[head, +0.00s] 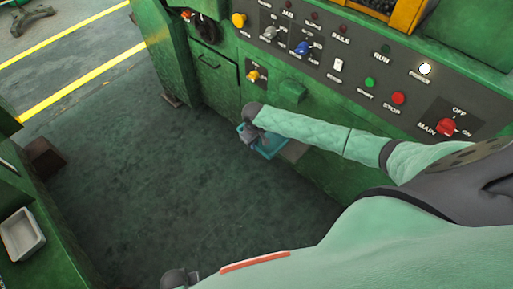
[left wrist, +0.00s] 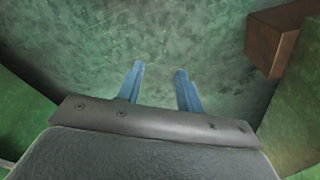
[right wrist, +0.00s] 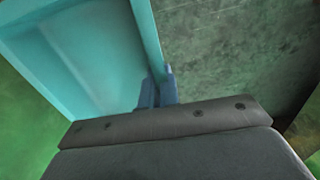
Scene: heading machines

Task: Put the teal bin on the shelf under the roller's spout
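The teal bin (head: 268,146) is low beside the green machine, partly hidden behind my right forearm and hand. It shows large in the right wrist view (right wrist: 85,60), empty inside. My right gripper (head: 243,128) has its fingers closed on the bin's side wall, as the right wrist view shows (right wrist: 157,90). My left gripper (left wrist: 160,85) is open and empty above the floor. The roller's spout cannot be made out.
The machine's control panel (head: 340,65) with knobs and buttons runs above my right arm. A white tray (head: 21,234) sits on a green cabinet at the left. A brown block (left wrist: 274,40) shows in the left wrist view. The dark floor (head: 150,170) between is clear.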

